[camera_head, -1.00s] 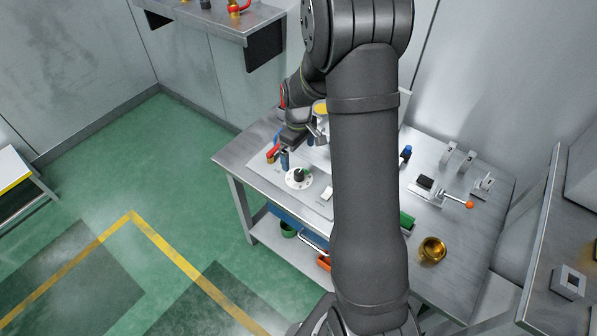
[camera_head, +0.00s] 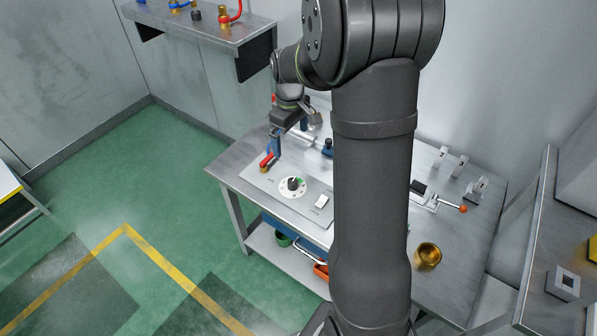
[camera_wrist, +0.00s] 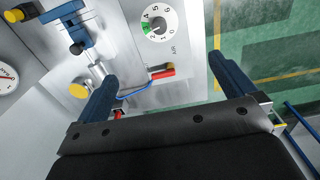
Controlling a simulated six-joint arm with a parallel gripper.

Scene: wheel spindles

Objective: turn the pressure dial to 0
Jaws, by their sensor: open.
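The pressure dial (camera_head: 292,187) is a white round plate with a dark knob and a green patch, on a light panel on the workbench.
A red-handled brass valve (camera_head: 267,162) stands beside the dial, near my left finger. A white switch (camera_head: 321,201) is right of the dial. A blue clamp-like fixture (camera_wrist: 72,30) and a round gauge (camera_wrist: 6,78) are left in the wrist view. A brass cup (camera_head: 428,255) stands at the bench's right.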

